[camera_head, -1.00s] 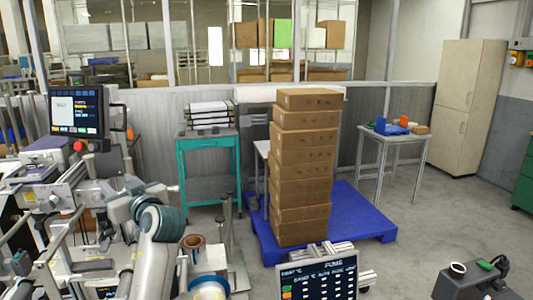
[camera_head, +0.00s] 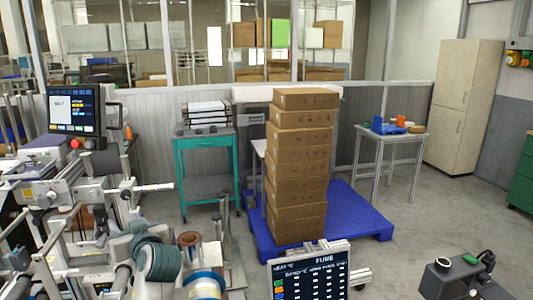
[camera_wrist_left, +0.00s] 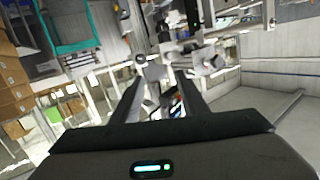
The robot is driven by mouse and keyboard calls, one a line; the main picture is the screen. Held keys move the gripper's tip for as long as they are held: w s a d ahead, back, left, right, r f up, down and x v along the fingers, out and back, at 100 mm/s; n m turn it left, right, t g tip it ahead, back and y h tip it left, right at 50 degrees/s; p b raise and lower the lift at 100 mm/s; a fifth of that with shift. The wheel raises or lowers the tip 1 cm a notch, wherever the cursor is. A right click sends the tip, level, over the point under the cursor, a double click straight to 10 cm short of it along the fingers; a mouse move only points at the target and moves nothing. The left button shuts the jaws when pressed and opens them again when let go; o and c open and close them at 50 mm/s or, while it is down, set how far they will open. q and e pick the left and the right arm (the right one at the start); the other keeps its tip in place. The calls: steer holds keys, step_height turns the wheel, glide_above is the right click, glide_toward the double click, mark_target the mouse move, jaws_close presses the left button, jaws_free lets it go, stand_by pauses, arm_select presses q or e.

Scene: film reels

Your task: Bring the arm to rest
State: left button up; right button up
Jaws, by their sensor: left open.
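My left gripper (camera_wrist_left: 160,80) shows in the left wrist view with its two dark fingers spread apart. I see nothing held between them. Blurred parts of a light-coloured machine show beyond the fingertips; I cannot tell how far off they are. In the head view I cannot clearly pick out the left gripper among the machine parts at lower left.
A machine with a screen (camera_head: 74,111) and reels, one dark green (camera_head: 155,257), fills the left. Stacked cartons (camera_head: 297,170) stand on a blue pallet (camera_head: 358,212). A teal cart (camera_head: 206,145) stands behind. A panel (camera_head: 312,275) is in front.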

arm_select(q)
steer(key=s+d+f+m+g+h, duration=0.2)
steer(key=s+d+f+m+h, duration=0.1)
steer(key=s+f, duration=0.8)
steer(key=s+d+f+m+g+h, duration=0.1)
steer(key=s+d+f+m+h, duration=0.35)
steer(key=f, duration=1.05)
steer(key=s+d+f+m+g+h, duration=0.15)
steer(key=s+f, duration=0.25)
steer(key=s, duration=0.6)
steer(key=s+d+f+g+h, duration=0.1)
steer(key=s+d+f+g, duration=0.15)
steer(key=s, duration=0.65)
steer(key=s+d+f+g+h, duration=0.15)
steer(key=s+f, duration=0.25)
steer(key=s, duration=0.6)
step_height(320, 180, down, 30)
steer(key=s+g, duration=0.1)
steer(key=s, duration=0.1)
steer(key=s+a+f+g, duration=0.1)
steer(key=s+a+f, duration=0.1)
steer(key=s+f, duration=1.5)
steer(key=shift+s+a+m+b, duration=0.2)
steer(key=shift+s+m+b, duration=0.2)
steer(key=shift+s+b, duration=0.05)
